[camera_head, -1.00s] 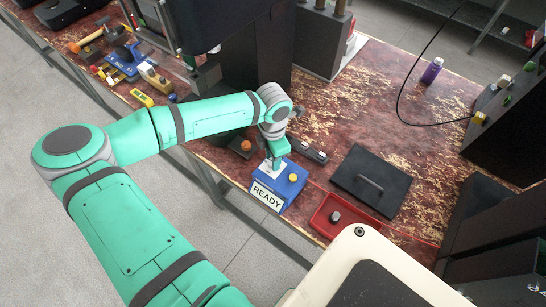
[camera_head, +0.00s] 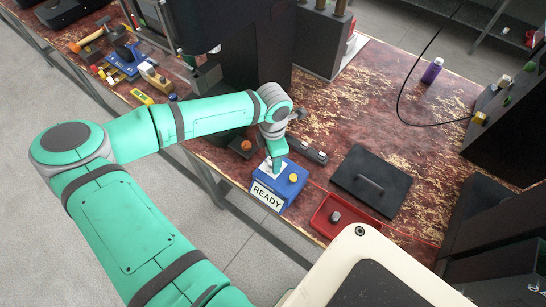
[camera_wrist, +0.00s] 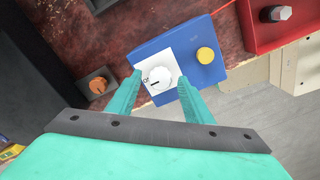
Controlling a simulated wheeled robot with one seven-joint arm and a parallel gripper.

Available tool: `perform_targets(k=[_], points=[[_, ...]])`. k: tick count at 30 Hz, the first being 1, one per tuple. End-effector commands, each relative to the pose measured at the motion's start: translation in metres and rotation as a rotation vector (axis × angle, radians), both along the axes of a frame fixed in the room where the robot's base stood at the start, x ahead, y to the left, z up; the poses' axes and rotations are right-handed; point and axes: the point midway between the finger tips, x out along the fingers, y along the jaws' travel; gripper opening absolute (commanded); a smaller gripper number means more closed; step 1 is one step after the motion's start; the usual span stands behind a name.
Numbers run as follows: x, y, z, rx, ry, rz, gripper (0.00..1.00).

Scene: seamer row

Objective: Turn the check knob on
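The check knob (camera_wrist: 160,78) is a round white dial with a dark mark, on a white plate on the blue box (camera_wrist: 205,75). Part of a label, seemingly "OF", shows at the plate's left in the wrist view. The mark points toward the lower left. A yellow button (camera_wrist: 205,55) sits right of the knob. In the head view the blue box (camera_head: 291,186) has a READY sign (camera_head: 267,196) on its front. My gripper (camera_wrist: 159,78) is open, with one finger on each side of the knob and a small gap visible on both sides. In the head view it hides much of the knob.
A red tray (camera_head: 319,222) with a grey knob-like part stands right of the box. A black plate with a handle (camera_head: 371,181) lies behind it. A small block with an orange knob (camera_wrist: 98,86) is at the left. The table's front edge is close to the box.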

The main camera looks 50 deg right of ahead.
Motion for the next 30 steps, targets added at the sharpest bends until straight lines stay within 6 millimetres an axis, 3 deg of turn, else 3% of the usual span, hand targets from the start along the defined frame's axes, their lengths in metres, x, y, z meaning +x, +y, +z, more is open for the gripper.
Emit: perform_targets(k=[8, 21, 30], points=[[0.000, 0.000, 0.005, -0.001, 0.000, 0.000, 0.46], [0.001, 0.000, 0.079, -0.001, -0.003, 0.000, 0.46], [0.000, 0.000, 0.106, 0.000, 0.000, 0.000, 0.46]])
